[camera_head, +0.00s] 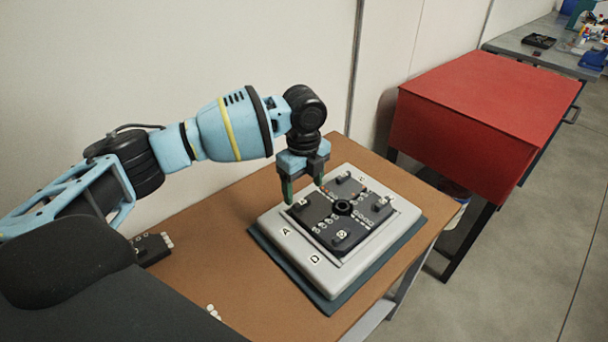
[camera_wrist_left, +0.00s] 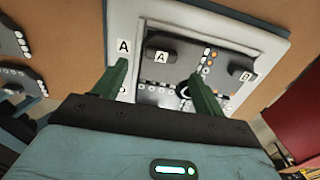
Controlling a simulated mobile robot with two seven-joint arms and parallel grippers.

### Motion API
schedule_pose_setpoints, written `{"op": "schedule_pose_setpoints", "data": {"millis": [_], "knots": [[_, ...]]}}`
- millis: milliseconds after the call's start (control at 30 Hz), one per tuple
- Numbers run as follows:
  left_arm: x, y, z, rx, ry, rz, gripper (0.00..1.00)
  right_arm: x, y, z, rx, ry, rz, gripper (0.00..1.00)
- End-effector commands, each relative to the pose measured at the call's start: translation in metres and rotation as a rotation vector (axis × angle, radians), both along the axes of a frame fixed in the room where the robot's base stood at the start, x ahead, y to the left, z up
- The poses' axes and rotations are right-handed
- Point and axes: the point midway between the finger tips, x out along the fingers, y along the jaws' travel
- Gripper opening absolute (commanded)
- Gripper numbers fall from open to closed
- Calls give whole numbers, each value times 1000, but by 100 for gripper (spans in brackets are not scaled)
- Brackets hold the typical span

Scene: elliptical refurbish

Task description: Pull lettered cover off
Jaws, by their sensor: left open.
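A grey housing (camera_head: 276,217) holds a dark square panel made of lettered covers with raised handles around a black central knob (camera_head: 342,208). White tags A and D show on the housing's near rim. In the left wrist view, the cover tagged A (camera_wrist_left: 162,57) lies ahead of my left gripper (camera_wrist_left: 160,84), and a cover tagged B (camera_wrist_left: 241,72) lies to the right. In the head view my left gripper (camera_head: 304,190) points down, open and apparently empty, over the housing's left part near the A cover. Contact cannot be told. My right gripper is not in view.
The housing rests on a dark teal mat (camera_head: 333,303) on a brown table (camera_head: 205,231). A loose dark piece with white dots (camera_head: 151,248) lies at the table's left. A red cabinet (camera_head: 480,110) stands to the right. A wall runs behind the table.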

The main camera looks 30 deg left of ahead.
Motion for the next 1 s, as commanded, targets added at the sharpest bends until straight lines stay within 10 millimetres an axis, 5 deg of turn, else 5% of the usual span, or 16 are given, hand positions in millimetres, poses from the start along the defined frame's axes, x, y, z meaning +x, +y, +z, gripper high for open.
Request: {"op": "schedule_pose_setpoints", "data": {"millis": [300,700,1000], "knots": [[0,0,-40,0,1,1,71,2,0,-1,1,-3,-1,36],[0,0,-47,0,-1,0,71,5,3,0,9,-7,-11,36],[0,0,-47,0,-1,0,34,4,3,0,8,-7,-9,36]]}}
